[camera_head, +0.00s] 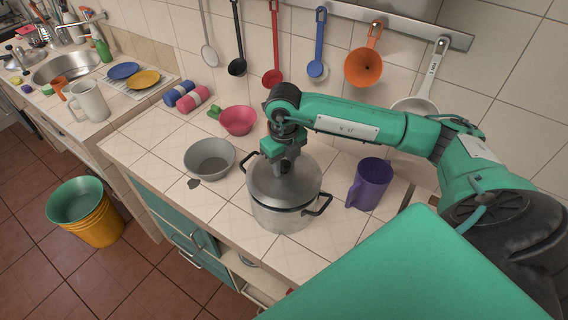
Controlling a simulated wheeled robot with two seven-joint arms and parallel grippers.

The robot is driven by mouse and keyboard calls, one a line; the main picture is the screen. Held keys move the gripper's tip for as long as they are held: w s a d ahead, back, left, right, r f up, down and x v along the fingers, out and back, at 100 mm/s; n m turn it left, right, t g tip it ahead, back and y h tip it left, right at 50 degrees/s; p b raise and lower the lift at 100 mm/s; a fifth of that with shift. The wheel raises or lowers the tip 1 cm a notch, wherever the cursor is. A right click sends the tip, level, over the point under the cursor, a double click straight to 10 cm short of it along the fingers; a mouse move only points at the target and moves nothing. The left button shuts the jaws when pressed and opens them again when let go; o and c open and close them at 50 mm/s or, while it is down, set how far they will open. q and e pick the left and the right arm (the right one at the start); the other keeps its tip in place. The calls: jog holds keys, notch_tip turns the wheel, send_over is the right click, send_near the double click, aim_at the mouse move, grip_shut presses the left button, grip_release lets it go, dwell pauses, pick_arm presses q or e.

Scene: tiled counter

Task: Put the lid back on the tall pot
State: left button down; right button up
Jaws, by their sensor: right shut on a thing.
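The tall pot (280,220) is silver with black side handles and stands on the tiled counter. The grey metal lid (268,186) is over the pot's mouth and looks level and in line with its rim. I cannot tell whether it rests fully on the rim or is just above it. My right gripper (286,165) points down over the lid's middle and is shut on the lid's knob, which the fingers hide. My left gripper is not in view.
A purple mug (370,184) stands close to the pot's right. A grey bowl (209,165) and a pink bowl (238,121) sit to its left. Utensils such as an orange funnel (364,68) hang on the wall behind. The counter's front edge is close to the pot.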

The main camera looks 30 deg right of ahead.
jog(key=shift+b, duration=0.3)
dwell(0.9)
jog(key=shift+f+b, duration=0.2)
jog(key=shift+b, duration=0.5)
dwell(0.9)
dwell(0.4)
jog(key=o, duration=1.6)
jog(key=shift+r, duration=0.1)
jog(key=shift+r+p, duration=1.6)
jog(key=shift+r, duration=1.85)
